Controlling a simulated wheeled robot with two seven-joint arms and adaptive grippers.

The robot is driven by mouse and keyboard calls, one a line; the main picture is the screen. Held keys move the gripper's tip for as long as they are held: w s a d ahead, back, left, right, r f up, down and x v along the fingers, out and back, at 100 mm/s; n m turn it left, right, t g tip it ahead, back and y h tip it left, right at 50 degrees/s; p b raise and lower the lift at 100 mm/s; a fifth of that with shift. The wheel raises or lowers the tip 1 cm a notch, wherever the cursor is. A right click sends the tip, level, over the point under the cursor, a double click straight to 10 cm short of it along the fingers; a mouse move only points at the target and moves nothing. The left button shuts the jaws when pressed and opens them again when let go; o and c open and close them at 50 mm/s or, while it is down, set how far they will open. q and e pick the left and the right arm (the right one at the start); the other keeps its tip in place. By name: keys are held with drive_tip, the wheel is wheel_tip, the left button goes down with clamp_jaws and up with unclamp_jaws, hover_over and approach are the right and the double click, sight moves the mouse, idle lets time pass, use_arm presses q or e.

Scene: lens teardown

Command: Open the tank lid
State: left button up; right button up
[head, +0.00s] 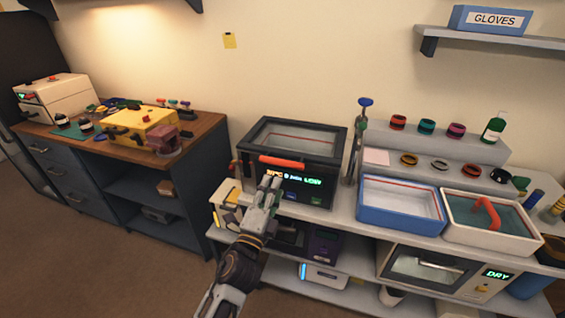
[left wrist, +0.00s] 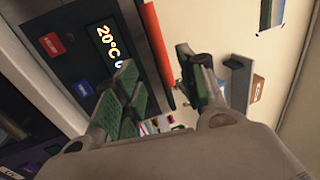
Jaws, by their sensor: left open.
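The tank (head: 325,185) is a dark box with a dark-framed clear lid (head: 295,137) lying flat over its top. An orange-red bar handle (head: 283,161) runs along the lid's front edge. My left gripper (head: 271,184) is open in front of the tank, just below the handle. In the left wrist view the handle (left wrist: 157,52) shows in the gap between the spread fingertips of my left gripper (left wrist: 160,82). I cannot tell whether a finger touches it. A lit display (left wrist: 110,42) reads 20°C beside it. My right gripper is out of view.
A blue-rimmed tray (head: 400,222) and a white basin with a red handle (head: 491,245) stand to the right. A metal post with a blue knob (head: 365,103) stands close beside the tank. A wooden bench (head: 85,144) is at the left, with open floor before it.

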sight(282, 163)
use_arm(q)
drive_tip(key=x, duration=0.3)
drive_tip(key=shift+w+r, duration=0.1)
drive_tip(key=shift+w, duration=0.15)
drive_tip(key=shift+p+x, duration=0.45)
drive_tip(key=shift+x, duration=2.95)
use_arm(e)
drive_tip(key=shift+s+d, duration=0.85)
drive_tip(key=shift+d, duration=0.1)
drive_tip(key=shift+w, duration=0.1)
use_arm(q)
drive_tip(key=shift+c, duration=0.7)
clamp_jaws()
